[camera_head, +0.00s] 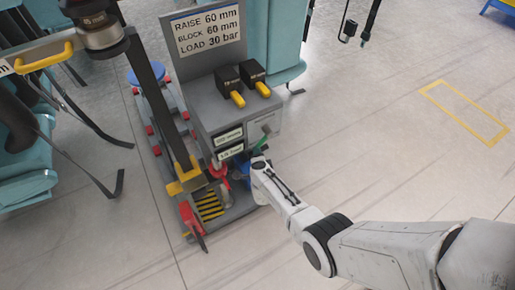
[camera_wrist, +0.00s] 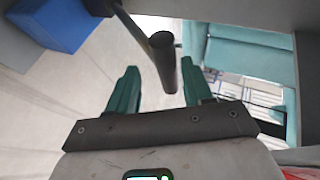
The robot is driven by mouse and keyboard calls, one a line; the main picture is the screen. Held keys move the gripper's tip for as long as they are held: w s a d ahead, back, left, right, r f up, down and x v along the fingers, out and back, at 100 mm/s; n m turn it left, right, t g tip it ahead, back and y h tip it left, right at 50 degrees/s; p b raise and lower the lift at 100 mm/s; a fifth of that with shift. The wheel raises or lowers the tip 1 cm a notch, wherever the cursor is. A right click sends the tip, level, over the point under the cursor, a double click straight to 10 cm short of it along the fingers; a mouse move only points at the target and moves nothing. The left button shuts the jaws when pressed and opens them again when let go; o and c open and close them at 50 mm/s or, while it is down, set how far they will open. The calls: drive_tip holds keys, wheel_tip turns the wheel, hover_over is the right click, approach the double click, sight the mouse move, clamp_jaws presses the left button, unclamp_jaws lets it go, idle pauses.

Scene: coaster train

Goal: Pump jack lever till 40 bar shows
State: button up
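My gripper (camera_wrist: 160,72) is open, with two green fingers apart. A dark cylindrical bar (camera_wrist: 163,55), apparently a lever, has its rounded end between or just beyond the fingertips. I cannot tell its depth, and no grip on it shows. In the head view my gripper (camera_head: 262,143) is low at the right front of the grey jack console (camera_head: 203,113), partly hidden by my wrist. Two small readout plates (camera_head: 228,136) are on the console front; their text is too small to read. The sign (camera_head: 207,30) reads RAISE 60 mm, BLOCK 60 mm, LOAD 30 bar.
Two black boxes with yellow handles (camera_head: 237,98) sit on the console. A dark post with a yellow foot (camera_head: 187,178) and a red handle (camera_head: 190,215) stand left of it. A blue block (camera_wrist: 65,20) is upper left in the wrist view. Floor at right is clear.

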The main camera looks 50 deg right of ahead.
drive_tip(key=p+v, duration=0.3)
drive_tip(key=v, duration=0.3)
drive_tip(key=shift+s+a+p, duration=0.15)
drive_tip(key=shift+a+p, duration=0.1)
drive_tip(key=shift+p, duration=0.05)
drive_tip(key=shift+r, duration=0.15)
